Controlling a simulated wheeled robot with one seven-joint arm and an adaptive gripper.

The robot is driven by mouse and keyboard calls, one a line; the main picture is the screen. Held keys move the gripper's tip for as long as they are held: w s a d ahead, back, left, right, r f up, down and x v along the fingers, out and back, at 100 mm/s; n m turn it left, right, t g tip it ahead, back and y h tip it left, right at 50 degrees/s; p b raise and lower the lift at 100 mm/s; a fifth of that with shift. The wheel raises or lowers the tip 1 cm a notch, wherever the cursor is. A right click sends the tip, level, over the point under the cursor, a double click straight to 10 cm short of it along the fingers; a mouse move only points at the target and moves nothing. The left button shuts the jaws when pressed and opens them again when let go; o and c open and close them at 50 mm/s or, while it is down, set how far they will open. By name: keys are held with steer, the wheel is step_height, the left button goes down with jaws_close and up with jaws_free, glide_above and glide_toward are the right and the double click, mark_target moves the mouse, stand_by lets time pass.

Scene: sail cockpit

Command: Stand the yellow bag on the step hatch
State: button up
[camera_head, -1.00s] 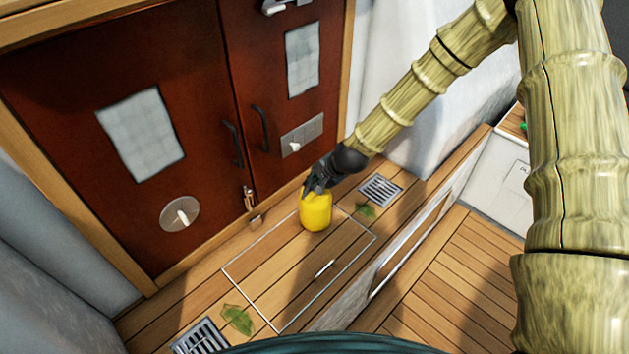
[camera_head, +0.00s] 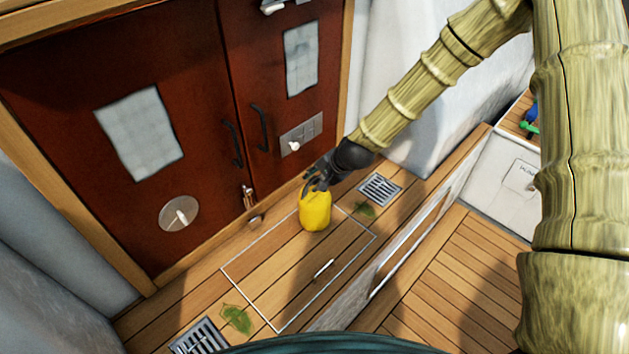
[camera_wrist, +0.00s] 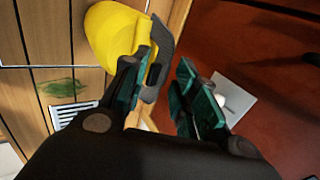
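The yellow bag (camera_head: 314,212) stands upright at the far right part of the step hatch (camera_head: 290,265), covering part of the hatch's back outline. In the wrist view the bag (camera_wrist: 112,38) is at the upper left, with a dark grey top piece (camera_wrist: 158,62). My gripper (camera_head: 312,184) is just above the bag's top. In the wrist view my gripper's fingers (camera_wrist: 160,95) are apart with a gap between them. The left finger is beside the bag's top and overlaps it; I cannot tell whether they touch.
Red-brown doors (camera_head: 130,130) with handles rise behind the step. A metal grate (camera_head: 380,188) and a leaf (camera_head: 364,210) lie right of the bag. Another grate (camera_head: 199,338) and leaf (camera_head: 237,319) are at lower left. The hatch's middle and front are clear.

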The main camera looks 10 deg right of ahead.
steer(key=v, duration=0.9)
steer(key=shift+r+b, duration=0.2)
steer(key=shift+b, duration=0.25)
steer(key=s+d+f+n+g+h, duration=0.1)
steer(key=s+f+n+g, duration=0.1)
steer(key=s+f, duration=0.7)
steer(key=s+d+f+n+g+h, duration=0.1)
steer(key=s+d+f+n, duration=0.1)
steer(key=s+f+n, duration=0.3)
steer(key=s+d+f+n+g+h, duration=0.1)
steer(key=s+f+n+g, duration=0.1)
steer(key=s+f, duration=1.1)
steer(key=s+n, duration=0.1)
steer(key=s, duration=1)
steer(key=shift+d+f+n+g+h, duration=0.3)
steer(key=shift+d+n+h, duration=0.05)
steer(key=shift+n+h, duration=0.05)
